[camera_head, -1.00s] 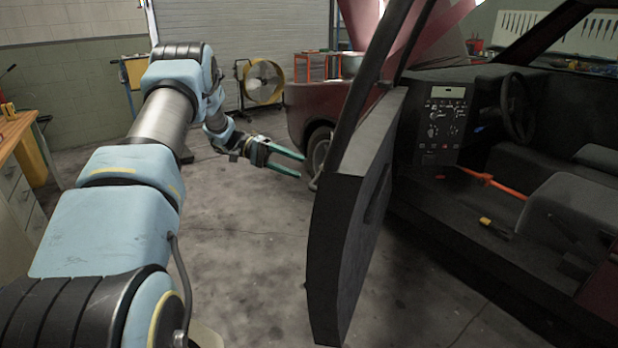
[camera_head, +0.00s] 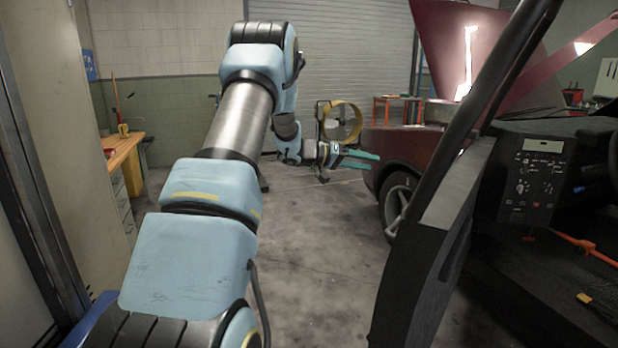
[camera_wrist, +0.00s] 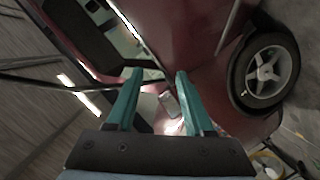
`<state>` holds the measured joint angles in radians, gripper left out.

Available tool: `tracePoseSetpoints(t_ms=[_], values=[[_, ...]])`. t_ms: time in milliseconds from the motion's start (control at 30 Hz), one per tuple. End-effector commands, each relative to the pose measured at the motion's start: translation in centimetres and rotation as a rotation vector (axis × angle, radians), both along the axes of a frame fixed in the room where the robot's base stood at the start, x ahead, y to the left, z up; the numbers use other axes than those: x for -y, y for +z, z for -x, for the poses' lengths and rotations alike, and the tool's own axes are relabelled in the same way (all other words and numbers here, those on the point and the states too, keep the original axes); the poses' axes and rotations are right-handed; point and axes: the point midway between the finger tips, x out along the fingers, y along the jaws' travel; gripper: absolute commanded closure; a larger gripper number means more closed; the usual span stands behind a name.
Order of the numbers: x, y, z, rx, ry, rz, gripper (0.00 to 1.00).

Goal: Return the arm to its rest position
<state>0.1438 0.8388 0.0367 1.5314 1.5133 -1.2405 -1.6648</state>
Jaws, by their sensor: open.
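My arm stretches forward from the bottom left in the head view, with blue covers and a bare metal link. My gripper (camera_head: 366,160) is at its far end, with green fingers pointing right toward the red car. The fingers are apart and empty; the wrist view shows a clear gap between them (camera_wrist: 158,98). In the head view the gripper is left of the car's front wheel (camera_head: 397,204) and beyond the open black door (camera_head: 425,260). I cannot tell how far it is from the car body.
A yellow round fan (camera_head: 342,122) stands behind the gripper. A wooden workbench (camera_head: 124,150) is at the left. The car's raised red hood (camera_head: 445,50) and dashboard (camera_head: 535,175) are at the right. Bare concrete floor (camera_head: 310,290) lies between my arm and the door.

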Motion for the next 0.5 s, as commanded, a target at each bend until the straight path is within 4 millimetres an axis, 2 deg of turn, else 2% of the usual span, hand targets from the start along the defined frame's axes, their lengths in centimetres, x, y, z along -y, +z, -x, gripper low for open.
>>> tracePoseSetpoints(t_ms=[33, 133, 200, 267, 367, 400, 467, 500], values=[[-1.1, 1.5, -1.2, 0.078, 0.122, -0.030, 0.48], [-4.7, 2.8, -2.9, 0.202, 0.367, -0.150, 0.48], [-8.0, 3.0, -2.9, 0.246, 0.515, -0.271, 0.48], [-11.2, 2.6, -2.0, 0.254, 0.620, -0.394, 0.48], [-16.5, 1.1, 1.9, 0.208, 0.736, -0.623, 0.48], [-18.4, 0.3, 4.0, 0.172, 0.760, -0.711, 0.48], [-20.7, -1.0, 7.5, 0.109, 0.769, -0.831, 0.48], [-22.0, -1.8, 10.1, 0.061, 0.763, -0.900, 0.48]])
